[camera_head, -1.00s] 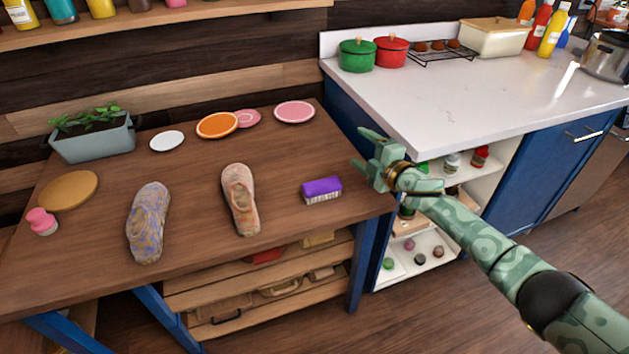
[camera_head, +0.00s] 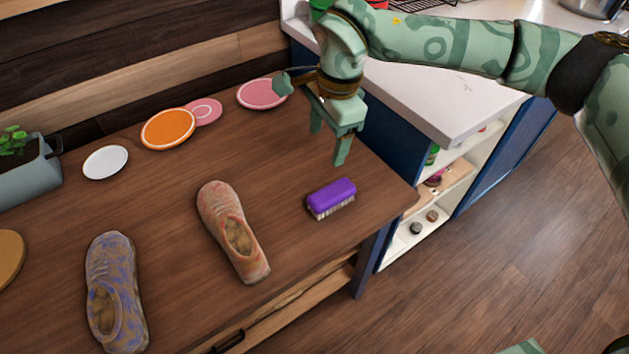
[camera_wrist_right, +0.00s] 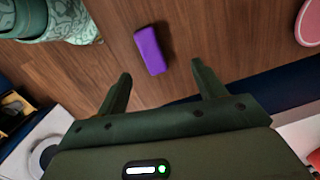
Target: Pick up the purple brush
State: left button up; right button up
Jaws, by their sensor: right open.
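The purple brush (camera_head: 331,196) lies bristles down on the wooden table (camera_head: 285,165), near its right end. In the right wrist view the brush (camera_wrist_right: 150,49) lies beyond the fingertips, roughly between their lines. My right gripper (camera_head: 327,145) is open and empty, pointing down above the table, just above and behind the brush in the head view. Its two fingers also show apart in the right wrist view (camera_wrist_right: 160,70). Nothing is between them. My left gripper is not in view.
Two worn shoes (camera_head: 233,232) (camera_head: 115,290) stand left of the brush. Several plates, including an orange one (camera_head: 168,129), line the back. A grey planter (camera_head: 28,180) is at the left. A white counter (camera_head: 430,105) stands close on the right.

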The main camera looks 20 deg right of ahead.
jog(key=s+d+h, duration=0.1)
jog(key=d, duration=0.1)
jog(key=n+b, duration=0.1)
jog(key=b, duration=0.3)
send_near(332, 191)
jog(key=shift+g, duration=0.3)
notch_tip(332, 191, down, 5)
jog(key=shift+d+f, duration=0.15)
jog(key=shift+f, duration=0.1)
jog(key=f, duration=0.1)
jog(key=f+b, duration=0.1)
jog(key=f, duration=0.1)
jog(key=f+b, duration=0.1)
jog(key=f, duration=0.1)
jog(key=shift+w+f, duration=0.2)
jog(key=shift+w, duration=0.05)
jog(key=shift+r, duration=0.15)
jog(key=shift+c, duration=0.9)
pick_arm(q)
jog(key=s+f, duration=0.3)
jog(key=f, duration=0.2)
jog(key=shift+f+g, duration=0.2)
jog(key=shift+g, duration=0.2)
pick_arm(e)
jog(key=c, duration=0.9)
